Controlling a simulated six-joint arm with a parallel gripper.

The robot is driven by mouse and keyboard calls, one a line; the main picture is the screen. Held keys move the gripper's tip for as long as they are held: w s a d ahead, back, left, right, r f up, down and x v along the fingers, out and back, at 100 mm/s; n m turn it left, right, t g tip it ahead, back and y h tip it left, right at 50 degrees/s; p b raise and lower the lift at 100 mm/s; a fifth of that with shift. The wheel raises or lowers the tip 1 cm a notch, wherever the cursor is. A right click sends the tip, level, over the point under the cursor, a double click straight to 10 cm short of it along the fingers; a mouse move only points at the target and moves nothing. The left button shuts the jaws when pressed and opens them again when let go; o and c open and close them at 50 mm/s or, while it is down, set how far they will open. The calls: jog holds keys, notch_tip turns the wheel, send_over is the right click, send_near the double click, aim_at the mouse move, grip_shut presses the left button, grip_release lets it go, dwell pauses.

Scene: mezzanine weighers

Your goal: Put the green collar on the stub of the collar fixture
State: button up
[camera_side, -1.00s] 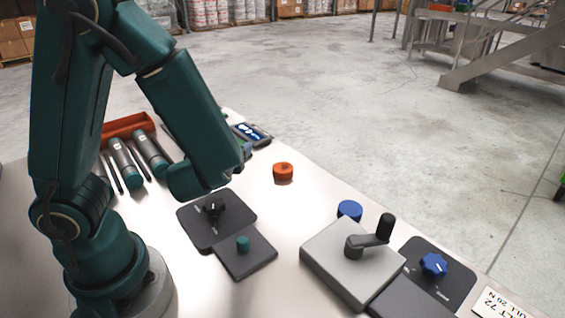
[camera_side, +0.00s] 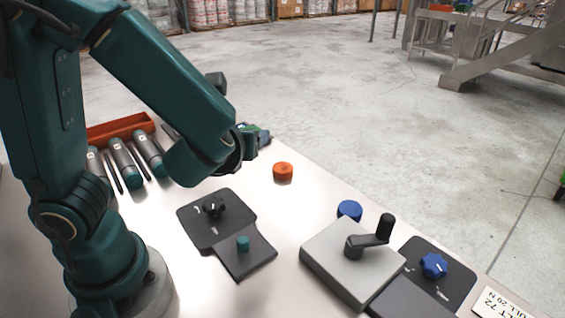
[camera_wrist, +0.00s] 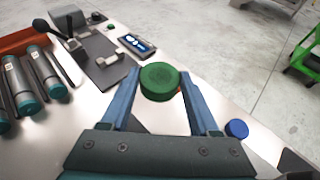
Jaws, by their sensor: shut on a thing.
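The green collar (camera_wrist: 160,78) is a short round disc between the two blue fingers of my gripper (camera_wrist: 160,84) in the wrist view. The fingers are shut on its sides, and it is held above the table. In the side view my gripper (camera_side: 250,143) is at the far edge of the table, and the collar shows only as a small green patch (camera_side: 264,136). The collar fixture seems to be the dark plate (camera_side: 250,265) with an upright teal stub (camera_side: 243,243), nearer the camera. Nothing sits on the stub.
An orange round piece (camera_side: 283,172) and a blue one (camera_side: 349,209) stand on the table. A grey box with a black crank (camera_side: 370,238) and a plate with a blue knob (camera_side: 433,265) are at the right. A black knob (camera_side: 213,206) adjoins the stub plate. An orange tray (camera_side: 120,128) lies left.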

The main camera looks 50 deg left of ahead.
jog(key=s+a+f+n+g+y, duration=0.1)
jog(key=s+a+f, duration=0.1)
jog(key=a+f, duration=0.2)
jog(key=shift+a+f+n, duration=0.3)
jog(key=shift+w+d, duration=0.1)
send_over(283, 217)
notch_tip(283, 217, down, 7)
jog(key=shift+f, duration=1.8)
jog(key=shift+f, duration=0.1)
jog(key=shift+f, duration=0.15)
jog(key=o, duration=1.4)
jog(key=shift+c, duration=0.2)
